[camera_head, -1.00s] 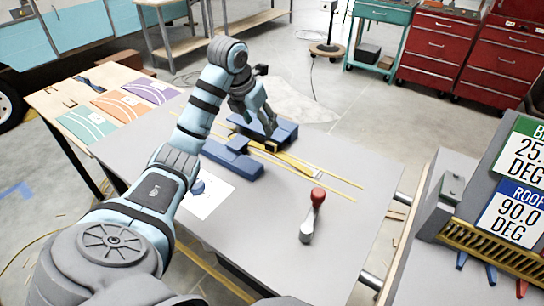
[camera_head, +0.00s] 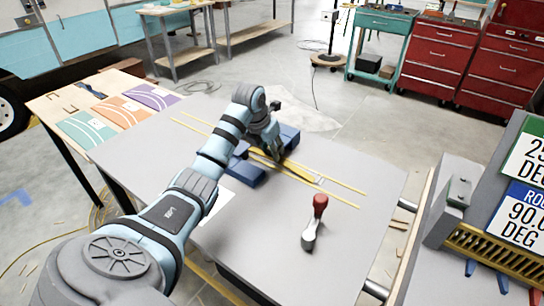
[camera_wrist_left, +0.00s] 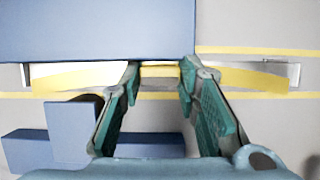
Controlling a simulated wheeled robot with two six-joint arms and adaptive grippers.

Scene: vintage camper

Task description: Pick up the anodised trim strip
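The anodised trim strip (camera_head: 298,170) is a long yellow piece with a pale silvery end, lying between blue blocks on the grey table. In the left wrist view the strip (camera_wrist_left: 250,78) runs across the picture, bowed, with pale ends. My left gripper (camera_head: 276,157) is low over its middle. In the wrist view its two green-padded fingers (camera_wrist_left: 159,80) are apart, one each side of a yellow middle section. Whether they touch it I cannot tell. A blue block hides part of the strip's upper edge. My right gripper is not in view.
One blue block (camera_head: 248,175) stands on the near side and another (camera_head: 289,137) on the far side. Thin yellow lines (camera_head: 345,186) flank the strip. A red-knobbed tool (camera_head: 315,222) stands to the right. The table's right part is otherwise clear.

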